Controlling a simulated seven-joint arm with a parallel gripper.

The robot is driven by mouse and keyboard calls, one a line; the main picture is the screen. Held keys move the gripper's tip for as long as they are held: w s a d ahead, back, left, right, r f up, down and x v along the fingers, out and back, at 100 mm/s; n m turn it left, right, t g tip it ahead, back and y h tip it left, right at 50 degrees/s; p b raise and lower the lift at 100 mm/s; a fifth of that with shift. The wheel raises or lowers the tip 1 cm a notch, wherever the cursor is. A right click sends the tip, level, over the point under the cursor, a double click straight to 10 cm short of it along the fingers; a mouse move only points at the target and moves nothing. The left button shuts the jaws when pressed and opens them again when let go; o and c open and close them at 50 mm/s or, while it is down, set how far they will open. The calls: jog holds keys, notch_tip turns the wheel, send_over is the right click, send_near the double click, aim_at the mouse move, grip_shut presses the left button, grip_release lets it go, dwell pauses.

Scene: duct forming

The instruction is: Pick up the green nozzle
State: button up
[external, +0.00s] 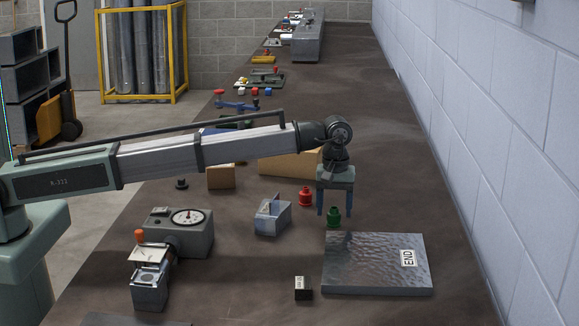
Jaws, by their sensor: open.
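The green nozzle (333,216) stands upright on the dark bench, just behind the silver END plate. My gripper (335,213) points straight down with its two blue fingers apart. In this view the nozzle shows between and slightly below the fingertips. Whether the fingers are around it or in front of or behind it, I cannot tell for sure. A similar red nozzle (305,197) stands to the left of the gripper, apart from it.
The silver END plate (370,262) lies close in front of the nozzle. A small grey angled block (272,215), a dial gauge box (180,230) and a small black block (303,288) stand to the left. Cardboard boxes (290,165) sit behind. Bare bench lies right of the gripper, before the wall.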

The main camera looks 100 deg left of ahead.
jog(key=shift+f, duration=0.7)
jog(key=c, duration=1.1)
jog(key=shift+r, duration=0.15)
